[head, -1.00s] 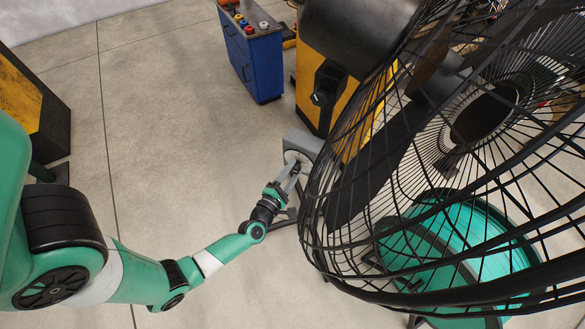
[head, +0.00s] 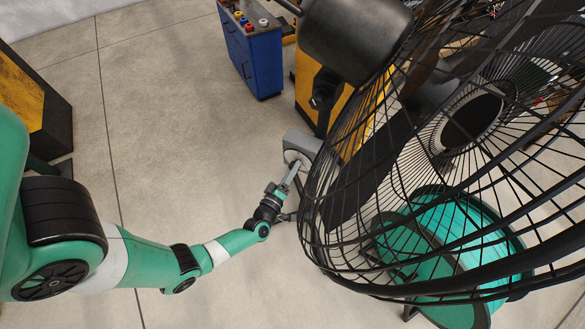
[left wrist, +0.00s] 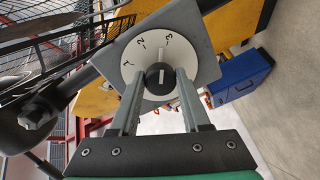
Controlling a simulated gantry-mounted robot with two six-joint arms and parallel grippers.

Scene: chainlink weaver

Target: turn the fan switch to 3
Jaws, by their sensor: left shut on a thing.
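The fan switch is a grey box (head: 299,142) beside the fan's cage. In the left wrist view its white round dial (left wrist: 135,78) carries the marks 1, 2 and 3 and a black knob (left wrist: 160,86) at its centre. The pale line on the knob runs nearly up and down in the picture, roughly in line with the 3; I cannot tell its exact setting. My left gripper (head: 290,175) reaches the dial, and its two fingers (left wrist: 160,80) are shut on the knob from both sides. My right gripper is not in view.
The large black fan cage (head: 320,190) fills the right side, close to my left gripper. A blue cabinet (head: 252,58) and a yellow machine (head: 305,80) stand behind. Open concrete floor (head: 180,150) lies left of the switch.

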